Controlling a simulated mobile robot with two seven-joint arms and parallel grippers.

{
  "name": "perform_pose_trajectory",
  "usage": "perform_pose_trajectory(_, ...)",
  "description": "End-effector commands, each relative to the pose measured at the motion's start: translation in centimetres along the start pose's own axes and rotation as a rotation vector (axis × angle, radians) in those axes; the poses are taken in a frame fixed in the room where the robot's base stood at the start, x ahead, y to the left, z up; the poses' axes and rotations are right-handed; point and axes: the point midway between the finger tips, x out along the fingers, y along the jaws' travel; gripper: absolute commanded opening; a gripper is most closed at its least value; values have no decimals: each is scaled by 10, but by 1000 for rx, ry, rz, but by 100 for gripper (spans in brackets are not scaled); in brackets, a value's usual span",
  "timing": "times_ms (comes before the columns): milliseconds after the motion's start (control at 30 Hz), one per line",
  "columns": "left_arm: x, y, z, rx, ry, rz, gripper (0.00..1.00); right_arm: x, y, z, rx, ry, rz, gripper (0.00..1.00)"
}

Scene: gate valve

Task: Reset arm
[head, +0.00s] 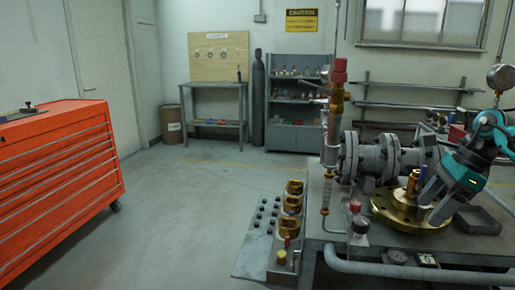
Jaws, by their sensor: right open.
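My right arm comes in from the right edge, and its gripper (432,203) is open above the right part of the brass flange (395,212). The fingers point down and to the left, close to the brass stem parts; whether they touch cannot be told. The flange lies on the grey workbench (345,240). A grey flanged valve body (383,158) stands behind it. My left gripper is not in view.
A vertical pipe with a red cap (339,76) rises left of the valve body. Brass parts (291,205) stand on a side plate at the bench's left. A grey tray (477,221) lies right of the flange. An orange tool cabinet (55,190) stands left; the floor between is clear.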

Motion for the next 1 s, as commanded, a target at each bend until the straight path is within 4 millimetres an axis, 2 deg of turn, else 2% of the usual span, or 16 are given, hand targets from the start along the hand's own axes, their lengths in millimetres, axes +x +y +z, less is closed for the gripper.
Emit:
perform_pose_trajectory(33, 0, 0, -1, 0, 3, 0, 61, 0, 0, 0, 0, 0, 0, 72)
perform_pose_trajectory(100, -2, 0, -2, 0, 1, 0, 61, 30, 6, 24, 1, -75, 25, 72)
perform_pose_trajectory(267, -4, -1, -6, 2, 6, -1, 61, 84, 24, 77, 55, -273, 81, 72)
perform_pose_trajectory(367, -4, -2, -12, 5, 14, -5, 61, 117, 44, 113, 126, -421, 139, 72)
perform_pose_trajectory(500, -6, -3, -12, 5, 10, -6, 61, 156, 80, 166, 307, -670, 259, 72)
perform_pose_trajectory(633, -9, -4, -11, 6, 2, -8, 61, 176, 113, 204, 566, -901, 400, 72)
perform_pose_trajectory(700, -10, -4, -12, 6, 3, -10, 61, 182, 126, 218, 731, -1014, 480, 72)
perform_pose_trajectory(800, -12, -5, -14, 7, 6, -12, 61, 188, 140, 226, 997, -1156, 596, 72)
perform_pose_trajectory(900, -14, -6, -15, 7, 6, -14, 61, 195, 148, 222, 1296, -1274, 710, 72)
perform_pose_trajectory(1000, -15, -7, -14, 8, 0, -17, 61, 205, 155, 205, 1619, -1364, 816, 72)
